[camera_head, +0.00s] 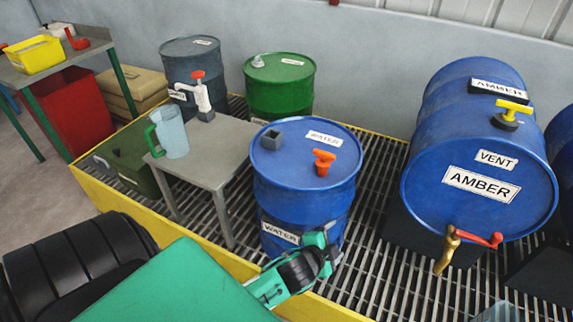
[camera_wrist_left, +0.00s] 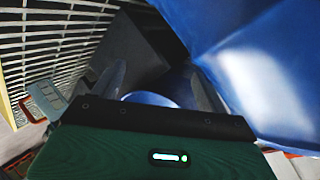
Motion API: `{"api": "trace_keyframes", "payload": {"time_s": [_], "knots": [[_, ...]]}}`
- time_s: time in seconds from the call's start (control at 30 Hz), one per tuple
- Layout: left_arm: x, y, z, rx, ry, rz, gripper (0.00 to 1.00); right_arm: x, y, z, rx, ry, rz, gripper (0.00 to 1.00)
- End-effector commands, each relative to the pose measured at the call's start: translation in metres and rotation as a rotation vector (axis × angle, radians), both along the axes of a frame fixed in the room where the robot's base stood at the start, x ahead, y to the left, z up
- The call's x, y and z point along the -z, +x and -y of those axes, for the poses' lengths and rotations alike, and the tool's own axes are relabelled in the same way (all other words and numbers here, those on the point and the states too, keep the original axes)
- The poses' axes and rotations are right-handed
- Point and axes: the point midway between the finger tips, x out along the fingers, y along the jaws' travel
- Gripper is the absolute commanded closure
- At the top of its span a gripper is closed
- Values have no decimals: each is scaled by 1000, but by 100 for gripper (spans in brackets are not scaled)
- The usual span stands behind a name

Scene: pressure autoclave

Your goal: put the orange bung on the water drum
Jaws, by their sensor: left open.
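The blue water drum (camera_head: 304,200) stands upright on the grating, labelled WATER on its lid and side. The orange bung (camera_head: 323,160), with a T-shaped handle, is on the right part of its lid; I cannot tell how far it is seated. My left gripper (camera_head: 328,250) is low in front of the drum, below the lid and apart from the bung. In the left wrist view its two fingers (camera_wrist_left: 158,88) are spread, with nothing clearly held between them. My right gripper is not in view.
A grey stand (camera_head: 225,157) with a clear green-handled jug (camera_head: 170,135) is left of the drum. A blue AMBER drum (camera_head: 475,205) lies on its side at right, its tap (camera_head: 447,250) pointing down. A yellow edge (camera_head: 232,262) borders the grating. Green (camera_head: 285,92) and dark drums (camera_head: 192,65) stand behind.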

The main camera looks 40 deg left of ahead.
Motion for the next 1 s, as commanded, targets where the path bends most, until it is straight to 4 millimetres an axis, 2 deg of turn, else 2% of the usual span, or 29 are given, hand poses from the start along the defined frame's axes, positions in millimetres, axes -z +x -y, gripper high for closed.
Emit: {"api": "trace_keyframes", "payload": {"time_s": [0.03, 0.1, 0.2, 0.3, 0.4, 0.53, 1.0], "knots": [[35, -28, -1, -78, -95, -133, 24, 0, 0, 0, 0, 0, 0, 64], [77, -70, -1, -194, -222, -315, 24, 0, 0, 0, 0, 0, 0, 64], [122, -132, 5, -350, -367, -550, 24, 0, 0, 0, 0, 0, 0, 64], [148, -181, 14, -468, -461, -723, 24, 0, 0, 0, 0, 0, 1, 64], [159, -209, 19, -536, -510, -822, 24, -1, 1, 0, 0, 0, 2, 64], [163, -220, 22, -565, -528, -862, 24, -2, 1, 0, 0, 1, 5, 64], [163, -219, 21, -561, -525, -858, 24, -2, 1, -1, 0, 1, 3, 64]]}}
